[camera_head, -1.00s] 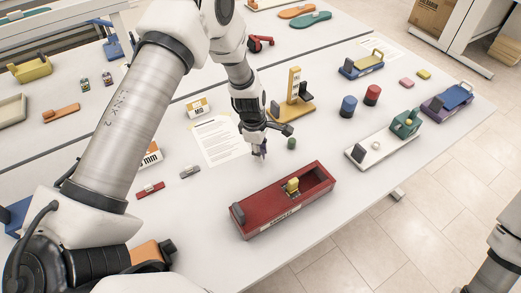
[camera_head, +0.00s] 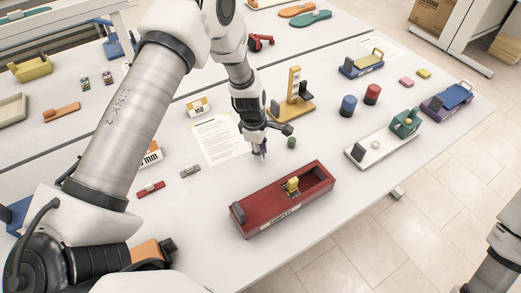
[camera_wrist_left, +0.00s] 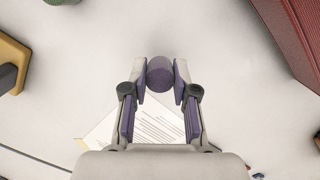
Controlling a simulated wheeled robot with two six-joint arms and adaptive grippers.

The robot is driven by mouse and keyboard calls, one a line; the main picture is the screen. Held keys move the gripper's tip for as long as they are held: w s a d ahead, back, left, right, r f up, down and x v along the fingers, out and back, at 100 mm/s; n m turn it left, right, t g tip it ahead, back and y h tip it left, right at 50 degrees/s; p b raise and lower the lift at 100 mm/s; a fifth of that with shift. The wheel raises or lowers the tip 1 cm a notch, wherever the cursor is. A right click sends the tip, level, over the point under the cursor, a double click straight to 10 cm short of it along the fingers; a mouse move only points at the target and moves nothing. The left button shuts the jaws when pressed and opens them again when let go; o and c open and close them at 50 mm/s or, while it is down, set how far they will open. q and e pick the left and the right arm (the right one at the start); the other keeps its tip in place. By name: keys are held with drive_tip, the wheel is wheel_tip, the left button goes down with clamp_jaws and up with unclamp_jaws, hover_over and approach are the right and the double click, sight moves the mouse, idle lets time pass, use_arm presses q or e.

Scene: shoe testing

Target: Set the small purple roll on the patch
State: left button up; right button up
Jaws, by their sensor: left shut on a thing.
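The small purple roll (camera_wrist_left: 160,74) is held between the two purple-padded fingers of my left gripper (camera_wrist_left: 160,80). In the head view, my left gripper (camera_head: 262,152) points down over the white table, between the printed sheet and the red tray, and the roll is too small to make out clearly there. The gap between roll and table is hard to judge. I cannot make out with certainty which surface is the patch. A white printed sheet (camera_head: 217,140) lies left of the gripper and shows at the bottom of the left wrist view (camera_wrist_left: 150,124). My right gripper is out of view.
A long red tray (camera_head: 265,215) with a yellow piece inside lies in front. A small green roll (camera_head: 291,143) stands just right of my left gripper, with a yellow stand (camera_head: 300,108) behind. Blue (camera_head: 348,106) and red (camera_head: 372,94) cylinders stand farther right.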

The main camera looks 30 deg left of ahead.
use_arm(q)
drive_tip(key=shift+f+b, duration=0.4)
drive_tip(key=shift+f, duration=0.65)
drive_tip(key=o, duration=0.9)
drive_tip(key=shift+r, duration=0.1)
wheel_tip(320, 180, up, 12)
drive_tip(key=a, duration=0.1)
drive_tip(key=shift+s+a, duration=0.2)
drive_tip(key=shift+a, duration=0.1)
drive_tip(key=shift+f, duration=0.2)
